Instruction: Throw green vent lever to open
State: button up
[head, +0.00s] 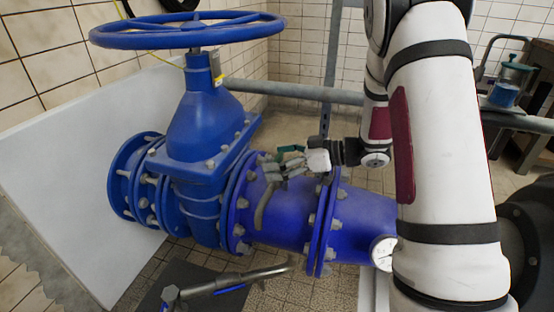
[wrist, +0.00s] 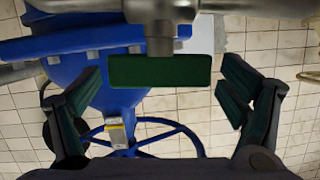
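The green vent lever (wrist: 160,71) shows in the wrist view as a flat dark-green bar on a grey metal stem. It lies crosswise between the fingers of my gripper (wrist: 160,84), with clear gaps on both sides. The gripper is open, its dark fingers with green pads spread wide and not touching the lever. In the head view my gripper (head: 287,165) is above the blue pipe, just right of the big blue valve. A bit of green shows by the fingers there, but the lever is largely hidden and small.
The blue valve (head: 203,130) with its large handwheel (head: 190,32) stands left of my gripper. A round gauge (head: 383,252) sits on the pipe (head: 300,215) at right. A grey bent pipe (head: 235,280) runs in front. A grey rail (head: 290,90) crosses behind.

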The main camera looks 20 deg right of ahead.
jog(key=v, duration=1.2)
dwell(0.4)
